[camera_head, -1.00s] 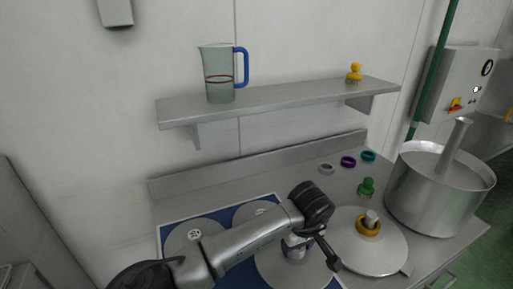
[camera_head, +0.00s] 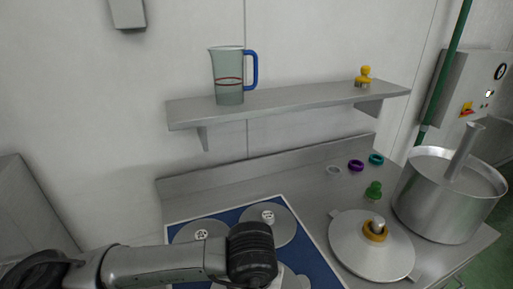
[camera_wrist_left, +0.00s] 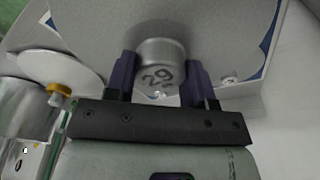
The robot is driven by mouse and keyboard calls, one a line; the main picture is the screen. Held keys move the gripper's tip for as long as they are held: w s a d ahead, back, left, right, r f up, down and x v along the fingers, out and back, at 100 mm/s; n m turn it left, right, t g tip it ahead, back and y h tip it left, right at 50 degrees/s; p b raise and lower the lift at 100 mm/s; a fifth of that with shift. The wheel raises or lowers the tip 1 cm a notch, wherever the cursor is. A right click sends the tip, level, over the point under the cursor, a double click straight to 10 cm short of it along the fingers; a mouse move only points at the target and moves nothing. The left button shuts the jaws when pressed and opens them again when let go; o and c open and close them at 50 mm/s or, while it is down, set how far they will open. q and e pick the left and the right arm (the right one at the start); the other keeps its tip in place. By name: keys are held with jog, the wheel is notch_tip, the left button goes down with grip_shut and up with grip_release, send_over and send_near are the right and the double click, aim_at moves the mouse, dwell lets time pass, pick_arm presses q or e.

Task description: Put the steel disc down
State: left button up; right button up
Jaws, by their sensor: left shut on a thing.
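My left gripper (camera_wrist_left: 160,88) is shut on the round knob of a wide steel disc (camera_wrist_left: 105,28) in the left wrist view. The knob is marked with a number that looks like 20. The blue mat (camera_head: 315,262) shows around the disc in that view only in small bits; I cannot tell whether the disc touches it. In the head view my arm covers the lower mat, and the held disc is mostly hidden. Two other steel discs, one at left (camera_head: 201,233) and one at right (camera_head: 283,229), lie on the mat. My right gripper is not in view.
A lid (camera_head: 350,247) with a yellow ring lies right of the mat, beside a large steel pot (camera_head: 432,208). A green-handled piece (camera_head: 373,191) and small rings (camera_head: 356,166) are behind. A shelf (camera_head: 290,102) holds a jug (camera_head: 228,78) and a yellow brush (camera_head: 364,77).

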pick_arm(q)
jog(key=w+a+r+n+p, duration=0.1)
jog(key=a+n, duration=0.3)
jog(key=a, duration=1.6)
jog(key=s+r+p, duration=0.3)
jog(key=r+p, duration=0.8)
jog(key=p, duration=0.1)
jog(key=s+r+p, duration=0.2)
jog(key=r+p, duration=1)
jog(key=p, duration=0.1)
jog(key=s+r+p, duration=0.3)
jog(key=r+p, duration=0.8)
jog(key=p, duration=0.2)
jog(key=shift+s+r+m+y, duration=0.3)
